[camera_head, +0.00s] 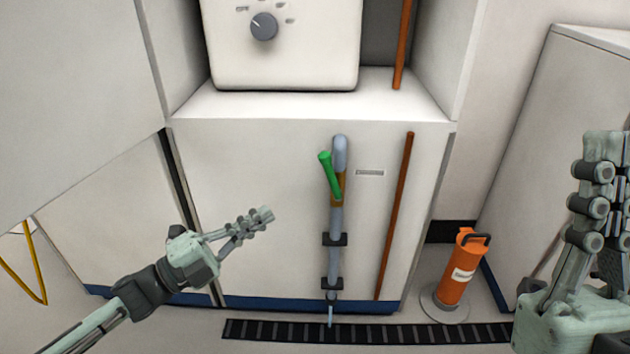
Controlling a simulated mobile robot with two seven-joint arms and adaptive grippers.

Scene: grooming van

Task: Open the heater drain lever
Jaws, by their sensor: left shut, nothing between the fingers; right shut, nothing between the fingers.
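The heater (290,60) is a white box with a grey dial (264,26), on a shelf in the cabinet. Below it a grey drain pipe (335,220) runs down the cabinet front, with a brass-coloured valve part. The green lever (328,172) sits on this valve and stands nearly upright, leaning a little left at its top. My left gripper (265,216) is shut and empty, left of the pipe and lower than the lever, apart from both. My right gripper (603,148) is shut and empty at the right edge, far from the lever.
A copper pipe (396,215) runs down right of the drain pipe. A black floor grate (370,334) lies under the pipe outlet. An orange cylinder (460,268) stands on a grey disc at the right. A yellow hose (30,270) hangs at the left. The cabinet front left of the lever is clear.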

